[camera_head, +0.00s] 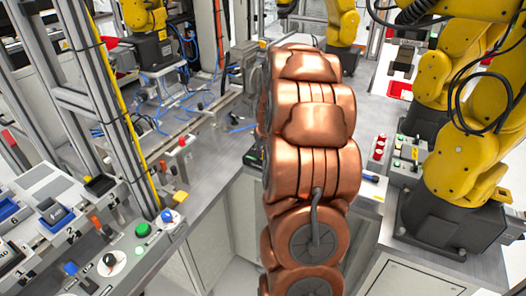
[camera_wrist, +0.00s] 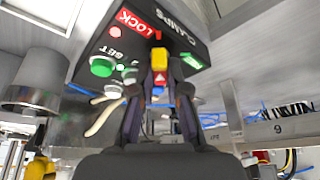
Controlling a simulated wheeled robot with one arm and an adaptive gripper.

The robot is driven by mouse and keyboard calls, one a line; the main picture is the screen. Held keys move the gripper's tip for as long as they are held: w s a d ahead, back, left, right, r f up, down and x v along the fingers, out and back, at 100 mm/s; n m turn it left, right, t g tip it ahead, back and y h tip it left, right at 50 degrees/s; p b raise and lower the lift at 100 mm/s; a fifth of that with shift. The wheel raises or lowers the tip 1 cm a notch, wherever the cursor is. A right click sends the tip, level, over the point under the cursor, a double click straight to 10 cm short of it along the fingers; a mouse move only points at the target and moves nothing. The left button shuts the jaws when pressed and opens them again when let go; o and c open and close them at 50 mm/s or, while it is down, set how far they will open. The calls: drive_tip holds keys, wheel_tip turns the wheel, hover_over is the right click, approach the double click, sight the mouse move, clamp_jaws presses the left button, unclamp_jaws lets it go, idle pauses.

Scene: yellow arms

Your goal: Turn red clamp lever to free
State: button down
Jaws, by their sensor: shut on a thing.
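The clamp panel (camera_wrist: 128,38) is a dark box in the wrist view, tilted in the picture, with the word CLAMPS and a red LOCK label (camera_wrist: 137,22). A green label (camera_wrist: 192,62) lies at its right; its word is too small to read. The red lever (camera_wrist: 159,78) shows between my fingers, below a yellow block (camera_wrist: 160,60). My gripper (camera_wrist: 160,72) is shut on the lever in front of the panel. The fingers hide part of the lever, so its exact angle is unclear. In the head view my copper arm hides the gripper.
A green button (camera_wrist: 102,66) and a red lamp (camera_wrist: 115,33) sit left of the lever. A metal rail (camera_wrist: 270,130) runs at the right. Yellow robot arms (camera_head: 460,150) stand at the right, and a control desk (camera_head: 90,240) at the left, in the head view.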

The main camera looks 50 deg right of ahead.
drive_tip(key=shift+m+b, duration=0.3)
drive_tip(key=m+b, duration=0.1)
drive_tip(key=m+h+b, duration=0.1)
drive_tip(key=shift+f+m+g, duration=0.2)
drive_tip(key=shift+m+g, duration=0.2)
drive_tip(key=m+b, duration=0.1)
drive_tip(key=m, duration=0.1)
drive_tip(key=m+g+b, duration=0.1)
drive_tip(key=m, duration=0.1)
drive_tip(key=shift+w+a+m+g+h, duration=0.15)
drive_tip(key=shift+m+g+h, duration=0.15)
drive_tip(key=shift+h, duration=0.1)
drive_tip(key=m+g+b, duration=0.1)
drive_tip(key=m+b, duration=0.1)
drive_tip(key=m, duration=0.1)
drive_tip(key=shift+w+h, duration=0.2)
drive_tip(key=shift+h, duration=0.1)
drive_tip(key=m+g+b, duration=0.1)
drive_tip(key=m, duration=0.2)
drive_tip(key=shift+w+r+m+g+y+b, duration=0.15)
drive_tip(key=shift+m+g+b, duration=0.35)
drive_tip(key=shift+m, duration=0.5)
drive_tip(key=shift+f+m+g+y+b, duration=0.1)
drive_tip(key=shift+m+g+y+b, duration=0.2)
drive_tip(key=shift+m+b, duration=0.5)
drive_tip(key=shift+r+m, duration=0.1)
drive_tip(key=shift+m, duration=0.2)
